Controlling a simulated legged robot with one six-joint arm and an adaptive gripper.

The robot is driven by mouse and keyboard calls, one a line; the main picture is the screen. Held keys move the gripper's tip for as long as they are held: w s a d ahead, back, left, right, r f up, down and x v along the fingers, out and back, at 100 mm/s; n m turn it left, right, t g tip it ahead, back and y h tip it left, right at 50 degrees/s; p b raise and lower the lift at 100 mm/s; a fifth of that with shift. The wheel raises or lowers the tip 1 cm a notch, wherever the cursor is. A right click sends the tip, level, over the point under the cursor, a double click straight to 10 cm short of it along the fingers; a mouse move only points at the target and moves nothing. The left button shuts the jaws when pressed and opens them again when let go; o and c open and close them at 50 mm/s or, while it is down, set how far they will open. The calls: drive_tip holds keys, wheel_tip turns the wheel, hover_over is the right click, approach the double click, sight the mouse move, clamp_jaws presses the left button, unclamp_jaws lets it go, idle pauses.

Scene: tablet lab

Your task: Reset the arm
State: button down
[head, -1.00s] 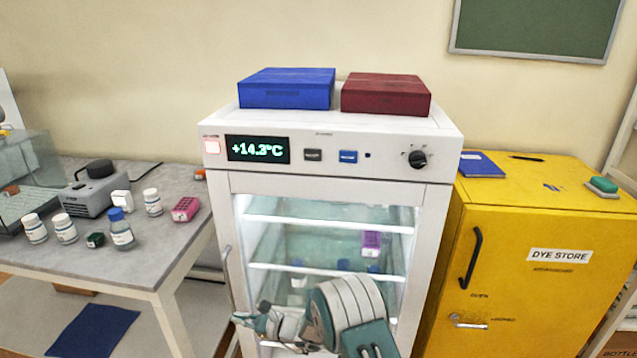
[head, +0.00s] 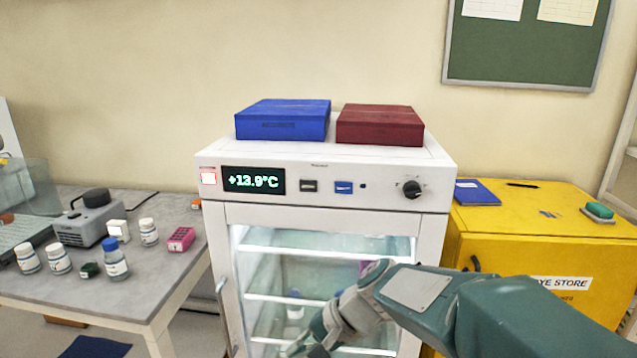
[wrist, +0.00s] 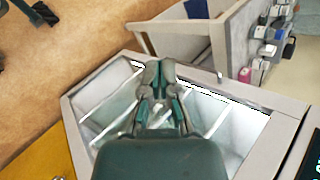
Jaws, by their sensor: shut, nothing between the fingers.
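My gripper (head: 312,345) is low in front of the white glass-fronted cabinet (head: 325,215) in the head view, partly cut off by the bottom edge. My arm reaches in from the lower right and covers part of the cabinet's glass. In the wrist view my gripper (wrist: 158,70) has its fingers together with nothing between them, in front of the lit cabinet (wrist: 205,95). The cabinet's lit display (head: 253,180) reads +13.9°C.
A blue box (head: 283,120) and a dark red box (head: 380,125) sit on the cabinet. A grey bench (head: 150,285) with bottles and a pink rack (head: 181,239) stands left. A yellow dye store (head: 540,230) stands right. A green board hangs on the wall (head: 150,90).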

drive_tip(key=s+d+r+n+t+h, duration=0.2)
drive_tip(key=s+d+h, duration=0.2)
drive_tip(key=s+d, duration=0.3)
drive_tip(key=s+d+r+n+t+h, duration=0.1)
drive_tip(key=s+d+n+t+h, duration=0.1)
drive_tip(key=s+d, duration=0.5)
drive_tip(key=d+t+h, duration=0.1)
drive_tip(key=d+h, duration=0.1)
drive_tip(key=d, duration=0.2)
drive_tip(key=shift+s+d+r+n+h, duration=0.15)
drive_tip(key=shift+d+r+n+h, duration=0.2)
drive_tip(key=shift+d+n+h, duration=0.05)
